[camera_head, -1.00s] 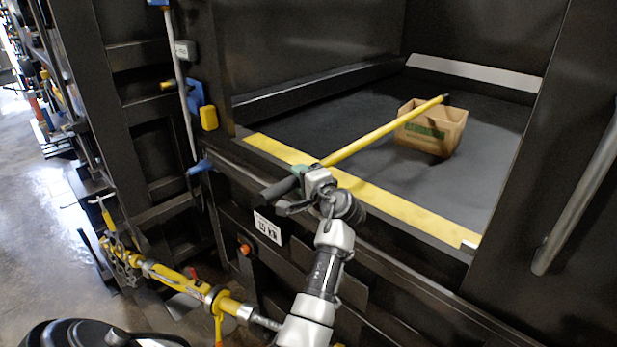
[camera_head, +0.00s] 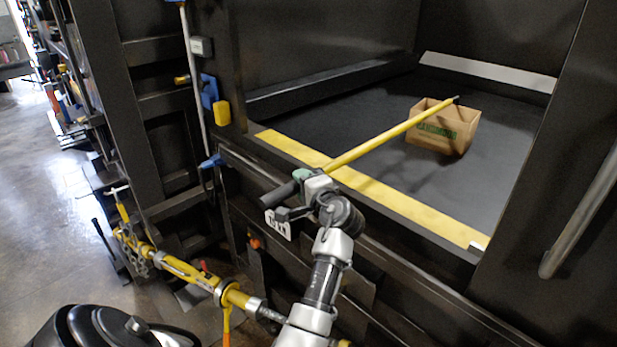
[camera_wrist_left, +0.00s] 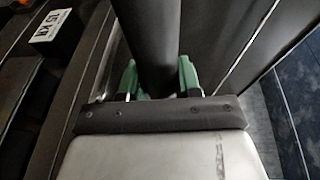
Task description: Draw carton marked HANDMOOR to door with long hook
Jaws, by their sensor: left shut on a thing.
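The carton (camera_head: 437,139) is an open brown box with green print too small to read. It stands upright on the dark chamber floor, back from the door edge. My left gripper (camera_head: 302,185) is shut on the dark grip of the long hook, just outside the yellow-striped sill. In the left wrist view, green fingertips (camera_wrist_left: 157,80) flank the dark shaft (camera_wrist_left: 153,40). My right gripper is not in view.
The yellow sill strip (camera_head: 375,193) edges the opening. Dark posts stand at both sides, with a grey bar (camera_head: 580,215) on the right. The floor around the carton is clear.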

